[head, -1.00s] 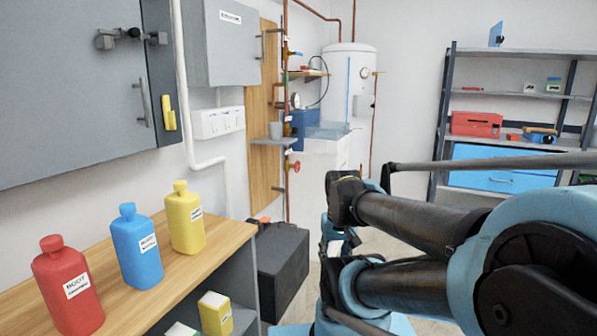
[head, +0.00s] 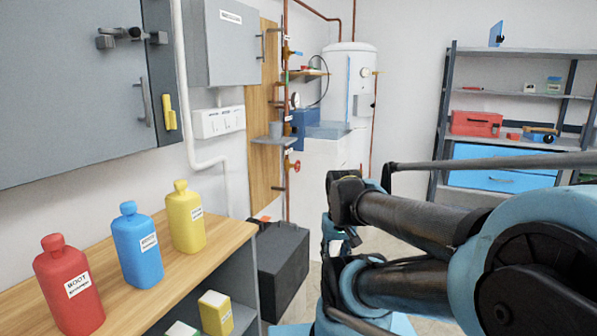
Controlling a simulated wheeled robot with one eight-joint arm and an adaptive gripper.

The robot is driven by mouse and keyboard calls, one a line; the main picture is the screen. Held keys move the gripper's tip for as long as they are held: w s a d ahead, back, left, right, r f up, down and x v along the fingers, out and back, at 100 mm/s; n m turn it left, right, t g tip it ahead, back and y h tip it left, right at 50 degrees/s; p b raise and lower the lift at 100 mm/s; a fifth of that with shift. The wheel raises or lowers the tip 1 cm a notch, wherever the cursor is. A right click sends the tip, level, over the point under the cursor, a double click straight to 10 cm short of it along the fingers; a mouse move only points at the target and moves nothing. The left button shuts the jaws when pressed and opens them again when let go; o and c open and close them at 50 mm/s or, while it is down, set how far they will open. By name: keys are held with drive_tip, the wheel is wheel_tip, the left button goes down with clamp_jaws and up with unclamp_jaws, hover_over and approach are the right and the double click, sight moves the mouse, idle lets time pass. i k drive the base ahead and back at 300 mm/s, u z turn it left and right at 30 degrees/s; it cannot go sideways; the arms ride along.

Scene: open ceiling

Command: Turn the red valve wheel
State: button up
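The red valve wheel (head: 296,166) is small in the head view. It sits on the copper pipe that runs up the wooden wall panel, just below a small grey shelf. My arm fills the lower right of the picture, in front of and to the right of the wheel. My gripper cannot be made out clearly; arm links cover the area where it might be. Nothing of mine touches the wheel in this view.
A wooden-topped bench (head: 215,240) with red (head: 70,285), blue (head: 137,246) and yellow (head: 186,218) bottles stands at left. A black box (head: 282,262) is on the floor beyond it. A white water heater (head: 349,85) and a shelf rack (head: 520,52) stand at the back.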

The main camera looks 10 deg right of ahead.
sight(297, 166)
drive_tip(key=k, duration=1.1)
drive_tip(key=z, duration=0.45)
drive_tip(key=i, duration=1.65)
drive_tip(key=u, duration=0.1)
